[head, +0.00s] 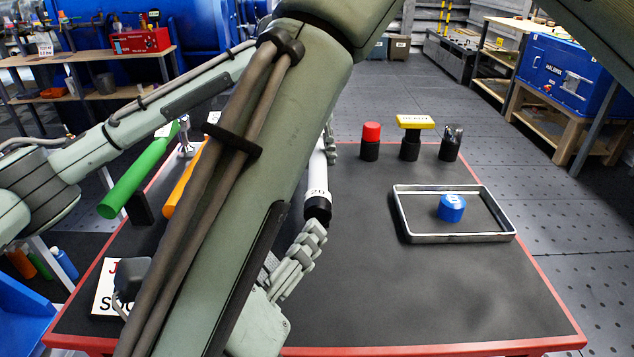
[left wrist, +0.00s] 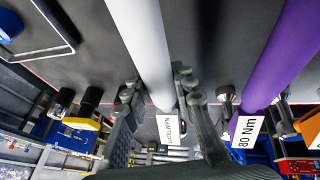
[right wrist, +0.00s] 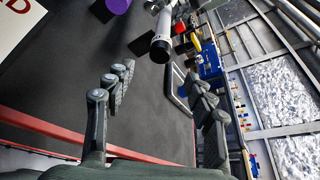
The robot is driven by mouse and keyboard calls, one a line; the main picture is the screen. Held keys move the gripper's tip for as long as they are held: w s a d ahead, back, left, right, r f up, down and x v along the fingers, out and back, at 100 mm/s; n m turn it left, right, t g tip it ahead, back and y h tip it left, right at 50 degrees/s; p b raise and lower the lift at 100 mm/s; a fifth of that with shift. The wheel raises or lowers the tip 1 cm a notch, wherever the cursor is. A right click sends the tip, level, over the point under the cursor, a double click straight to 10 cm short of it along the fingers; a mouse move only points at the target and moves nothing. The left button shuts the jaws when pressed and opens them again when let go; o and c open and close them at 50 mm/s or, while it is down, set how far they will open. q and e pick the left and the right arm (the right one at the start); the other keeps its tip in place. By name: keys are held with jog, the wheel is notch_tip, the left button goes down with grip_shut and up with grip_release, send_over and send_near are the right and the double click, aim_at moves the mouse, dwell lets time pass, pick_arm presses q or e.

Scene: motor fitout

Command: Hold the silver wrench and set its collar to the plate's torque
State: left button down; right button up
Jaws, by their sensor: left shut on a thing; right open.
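The silver wrench (head: 317,160) shows in the head view as a pale tube, partly behind my right arm, with a black collar (head: 317,207) marked "20" at its near end. My left gripper (head: 330,143) is shut on its tube; the left wrist view shows the tube (left wrist: 143,40) between the fingers. My right gripper (head: 303,245) is open just below the collar. In the right wrist view the dark collar end (right wrist: 160,48) lies beyond and above the open fingers. A white plate (head: 104,288) at the table's near left is mostly hidden by my arm; its text is unreadable.
A metal tray (head: 404,222) holds a blue cap (head: 452,207). Red (head: 371,142), yellow (head: 412,124) and chrome-topped (head: 451,142) pieces stand at the back. Green (head: 140,175) and orange (head: 185,180) handles are at left. A purple wrench (left wrist: 275,60) bears an "80 Nm" tag. The table's front right is clear.

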aim_at(315, 215)
jog(key=x, duration=1.2)
jog(key=shift+d+r, duration=0.1)
jog(key=shift+d, duration=0.05)
jog(key=shift+s, duration=0.1)
jog(key=shift+c, duration=0.6)
jog(key=c, duration=1)
jog(key=shift+c, duration=0.2)
